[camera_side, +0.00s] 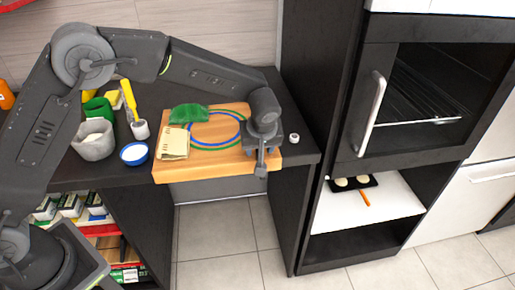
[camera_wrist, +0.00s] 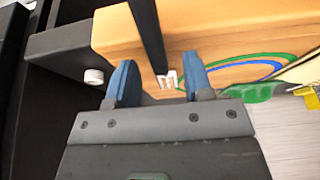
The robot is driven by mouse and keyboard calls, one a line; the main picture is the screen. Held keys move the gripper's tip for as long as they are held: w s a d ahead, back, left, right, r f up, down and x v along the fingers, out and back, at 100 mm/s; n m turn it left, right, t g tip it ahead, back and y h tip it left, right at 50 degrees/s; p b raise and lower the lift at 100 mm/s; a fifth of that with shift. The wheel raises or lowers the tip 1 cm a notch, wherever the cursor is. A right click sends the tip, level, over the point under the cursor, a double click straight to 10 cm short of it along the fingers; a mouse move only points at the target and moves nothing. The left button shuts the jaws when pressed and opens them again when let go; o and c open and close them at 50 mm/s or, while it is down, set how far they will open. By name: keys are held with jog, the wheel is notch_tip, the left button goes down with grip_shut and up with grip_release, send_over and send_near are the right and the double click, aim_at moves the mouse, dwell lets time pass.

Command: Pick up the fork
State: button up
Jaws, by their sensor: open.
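The fork (camera_wrist: 166,80) shows in the wrist view as a thin dark handle ending in short pale tines, over the wooden board (camera_wrist: 112,30). My gripper (camera_wrist: 159,62) has its two blue fingers apart, one on each side of the fork, with visible gaps between. Nothing is held. I cannot tell how high the fingers are above the board. In the side view my gripper (camera_side: 262,165) points down over the right end of the board (camera_side: 168,175). I cannot make out the fork there; my gripper may hide it.
A green piece (camera_side: 189,113), blue and green rings (camera_side: 213,143) and a tan booklet (camera_side: 173,143) lie on the board. A blue-rimmed bowl (camera_side: 134,153), a grey bowl (camera_side: 93,140) and cups stand left. A small white knob-like thing (camera_side: 294,138) is right. The counter's front edge is close.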

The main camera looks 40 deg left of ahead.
grip_shut()
dwell(0.4)
jog(key=shift+r, duration=0.5)
jog(key=r, duration=0.3)
jog(key=shift+a+r, duration=0.3)
jog(key=shift+r, duration=0.05)
jog(key=a+r+m+g+h, duration=0.1)
jog(key=a+r+m, duration=0.1)
jog(key=a+r, duration=0.35)
jog(key=a+r+m+g+h, duration=0.1)
jog(key=a+r+m+h, duration=0.1)
jog(key=a, duration=0.7)
jog(key=shift+m, duration=0.3)
jog(key=w+d+f, duration=0.1)
jog(key=d+f, duration=0.1)
jog(key=d, duration=0.1)
jog(key=w+d+f, duration=0.2)
jog(key=d, duration=0.2)
jog(key=w+d+f, duration=0.1)
jog(key=d+f, duration=0.1)
jog(key=d, duration=0.1)
jog(key=shift+w+d+f, duration=0.15)
jog(key=shift+d+f, duration=0.1)
jog(key=shift+f, duration=2.05)
